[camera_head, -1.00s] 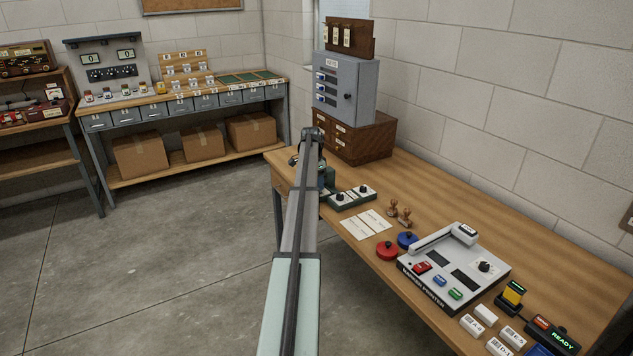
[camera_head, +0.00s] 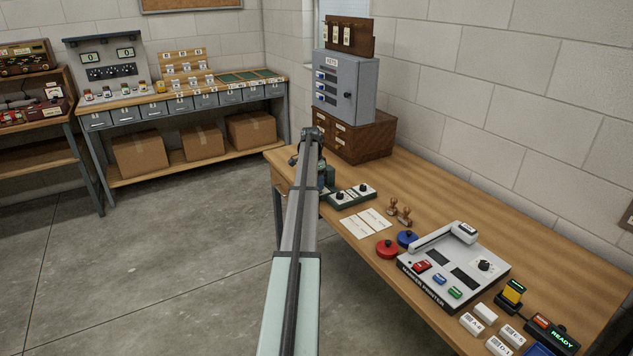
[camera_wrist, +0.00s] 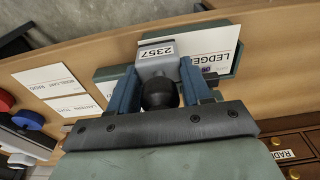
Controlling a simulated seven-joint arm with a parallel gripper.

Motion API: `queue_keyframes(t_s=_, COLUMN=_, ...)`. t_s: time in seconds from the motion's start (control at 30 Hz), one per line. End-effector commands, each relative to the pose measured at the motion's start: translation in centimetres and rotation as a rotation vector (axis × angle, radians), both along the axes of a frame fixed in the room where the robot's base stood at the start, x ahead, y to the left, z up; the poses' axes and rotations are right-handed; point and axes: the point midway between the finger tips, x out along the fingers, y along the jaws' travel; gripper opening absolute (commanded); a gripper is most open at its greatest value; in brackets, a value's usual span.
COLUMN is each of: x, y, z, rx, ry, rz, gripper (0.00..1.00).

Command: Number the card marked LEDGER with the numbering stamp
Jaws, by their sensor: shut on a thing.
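My gripper (camera_wrist: 160,88) has its blue fingers shut on the black knob of the numbering stamp (camera_wrist: 156,52), whose white label reads 2357. The card marked LEDGER (camera_wrist: 213,45) lies on a grey-green plate (camera_wrist: 108,74), beside and partly behind the stamp in the wrist view. A small purple mark shows on the card near the stamp. I cannot tell whether the stamp touches the card. In the head view my arm hides most of the stamp and card.
Two other white cards (camera_head: 356,228) lie on the wooden table (camera_head: 480,206). Near them are wooden-handled stamps (camera_head: 400,211), red (camera_head: 387,250) and blue (camera_head: 408,239) round pads, and a grey marker printer (camera_head: 410,268). A small wooden drawer cabinet (camera_head: 365,140) stands at the back.

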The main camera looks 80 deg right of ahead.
Motion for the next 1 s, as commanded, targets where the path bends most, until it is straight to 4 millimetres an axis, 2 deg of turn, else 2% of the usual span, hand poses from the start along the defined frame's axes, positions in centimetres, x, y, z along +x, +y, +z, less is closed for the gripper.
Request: queue_keyframes(t_s=1.0, x=0.00, y=0.00, z=-0.63, rx=0.000, ry=0.000, rz=0.000, gripper=0.27)
